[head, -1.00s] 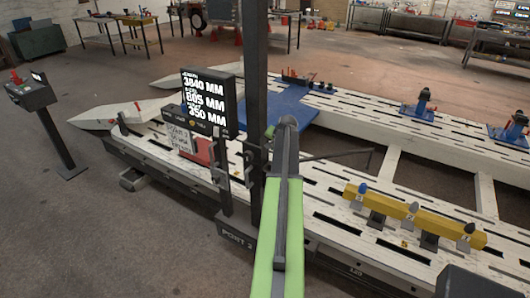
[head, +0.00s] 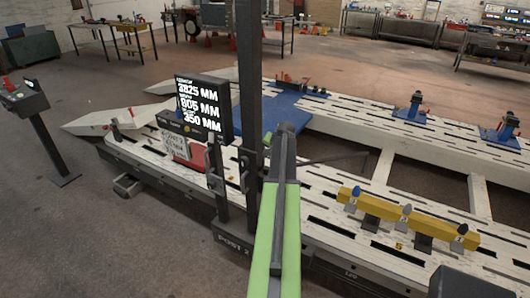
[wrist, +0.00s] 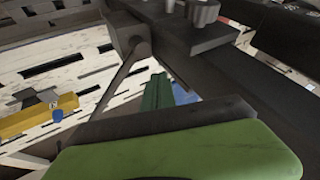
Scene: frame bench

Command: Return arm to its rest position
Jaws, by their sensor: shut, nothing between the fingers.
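My arm (head: 283,200), green with a dark top strip, reaches forward from the bottom centre of the head view. Its dark rounded end (head: 286,130) is in front of the bench, just right of the black column. In the wrist view a green part with a dark edge fills the bottom. A dark block with a thin rod (wrist: 122,75) crosses above it.
The black column (head: 249,110), a display screen (head: 205,105) and a thin rod (head: 335,158) stand close to my arm. The white slotted bench (head: 330,225) carries a yellow beam (head: 385,213) and blue clamps (head: 415,108). A control stand (head: 45,135) is at left.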

